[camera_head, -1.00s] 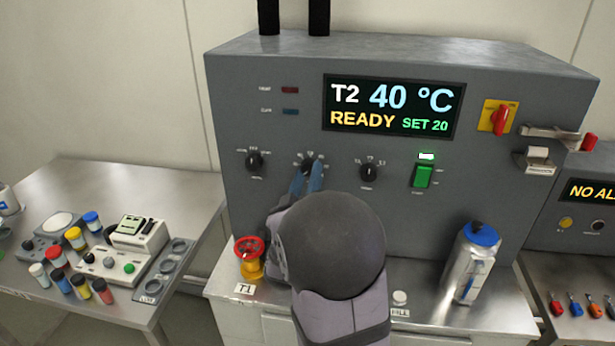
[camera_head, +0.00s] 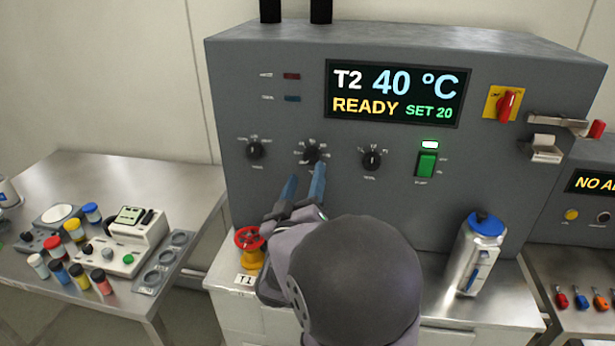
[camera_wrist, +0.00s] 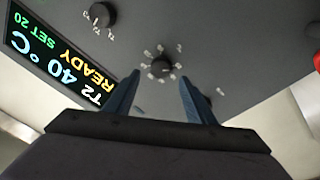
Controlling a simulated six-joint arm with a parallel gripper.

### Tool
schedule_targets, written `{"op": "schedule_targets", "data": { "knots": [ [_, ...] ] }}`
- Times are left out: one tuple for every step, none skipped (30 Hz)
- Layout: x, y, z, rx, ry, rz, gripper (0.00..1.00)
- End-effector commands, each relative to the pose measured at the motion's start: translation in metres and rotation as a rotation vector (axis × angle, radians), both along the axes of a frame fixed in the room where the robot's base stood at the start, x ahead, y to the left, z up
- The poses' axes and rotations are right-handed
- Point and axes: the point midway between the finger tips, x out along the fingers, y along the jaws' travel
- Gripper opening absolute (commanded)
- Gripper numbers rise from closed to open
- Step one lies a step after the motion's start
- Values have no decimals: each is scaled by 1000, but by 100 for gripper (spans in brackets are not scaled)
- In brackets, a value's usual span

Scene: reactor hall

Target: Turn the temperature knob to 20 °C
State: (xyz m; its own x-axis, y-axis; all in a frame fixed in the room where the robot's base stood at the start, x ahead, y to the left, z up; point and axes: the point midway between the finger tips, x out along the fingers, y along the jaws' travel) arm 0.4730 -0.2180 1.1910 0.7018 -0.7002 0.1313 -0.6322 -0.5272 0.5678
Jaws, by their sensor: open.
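The middle black knob (camera_head: 311,154), ringed by small marks, is on the grey panel (camera_head: 400,205) below the display. The display (camera_head: 393,95) reads T2, 40 °C, READY and SET 20. My gripper (camera_head: 303,186) is open and empty, with its blue fingers apart, just below and in front of this knob, not touching it. In the wrist view the same knob (camera_wrist: 160,67) shows beyond and between the two fingertips. The knob's label and mark values are too small to read.
Other black knobs sit left (camera_head: 255,150) and right (camera_head: 371,160) of it. A green switch (camera_head: 426,165) and a red rotary switch (camera_head: 506,105) are further right. A red-and-yellow valve (camera_head: 249,243) stands below left. A silver bottle (camera_head: 478,258) stands on the right.

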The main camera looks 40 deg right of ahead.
Motion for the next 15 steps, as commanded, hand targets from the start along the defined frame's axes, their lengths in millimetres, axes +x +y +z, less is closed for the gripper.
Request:
{"op": "schedule_targets", "data": {
  "knots": [
    [-2, 2, -5, -2, -6, -1, 50],
    [-3, 3, -5, -1, -6, 0, 50],
    [-5, 5, -6, -2, -5, -1, 50],
    [-6, 6, -5, -2, -5, -2, 50],
    [-7, 7, -6, 0, -5, -2, 50],
    [-8, 8, -5, -1, -4, 0, 50],
    [-9, 9, -5, -1, -4, 0, 50],
    [-10, 10, -5, -1, -4, 0, 50],
    [-11, 11, -5, 0, -4, 0, 50],
    [-12, 11, -5, 0, -2, 0, 50],
    [-12, 12, -5, 0, -2, 0, 50],
    [-13, 12, -5, 0, -1, 1, 50],
    [-13, 13, -4, 1, -2, 1, 50],
    [-13, 13, -4, 1, -2, 1, 50],
    [-14, 13, -4, 1, -2, 1, 50]
  ]
}}
